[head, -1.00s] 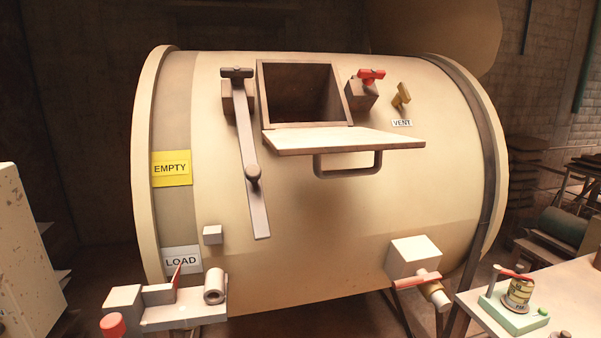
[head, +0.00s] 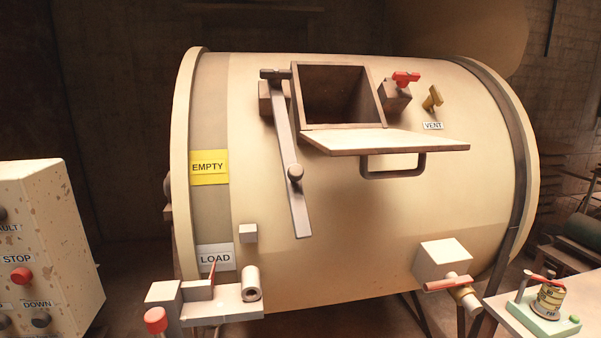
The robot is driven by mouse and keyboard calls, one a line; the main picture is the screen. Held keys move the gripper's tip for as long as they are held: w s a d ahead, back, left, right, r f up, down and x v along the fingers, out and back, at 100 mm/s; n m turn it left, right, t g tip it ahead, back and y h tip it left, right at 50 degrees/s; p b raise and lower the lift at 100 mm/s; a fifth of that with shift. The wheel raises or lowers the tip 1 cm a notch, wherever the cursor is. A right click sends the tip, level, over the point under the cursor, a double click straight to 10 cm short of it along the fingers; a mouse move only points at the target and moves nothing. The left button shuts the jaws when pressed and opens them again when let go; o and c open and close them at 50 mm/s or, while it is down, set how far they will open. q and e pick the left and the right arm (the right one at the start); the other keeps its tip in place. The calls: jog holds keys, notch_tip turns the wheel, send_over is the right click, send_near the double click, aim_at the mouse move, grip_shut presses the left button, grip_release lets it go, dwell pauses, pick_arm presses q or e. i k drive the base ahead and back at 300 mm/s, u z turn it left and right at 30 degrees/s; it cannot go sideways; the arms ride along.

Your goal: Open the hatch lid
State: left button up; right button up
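The hatch lid (head: 385,141) is a flat beige panel with a dark U-shaped handle (head: 392,172) on its underside. It is swung down and out from the lower edge of the square hatch opening (head: 341,97) in the large cream drum (head: 380,230). The opening is uncovered and dark inside. A long grey bar (head: 288,160) with a round knob (head: 295,173) hangs down beside the opening on the left. A red-handled latch (head: 405,79) sits on a block to the right of the opening. Neither of my grippers is in view.
A control box (head: 45,235) with a red stop button stands at left. A bracket with a red knob (head: 156,319) is at lower left. A valve with a red handle (head: 447,283) sits low on the drum. A table with a tin (head: 548,300) is at lower right.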

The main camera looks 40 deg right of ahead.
aim_at(362, 143)
jog(key=u, duration=0.1)
jog(key=k, duration=1)
jog(key=z, duration=1.5)
jog(key=i, duration=0.5)
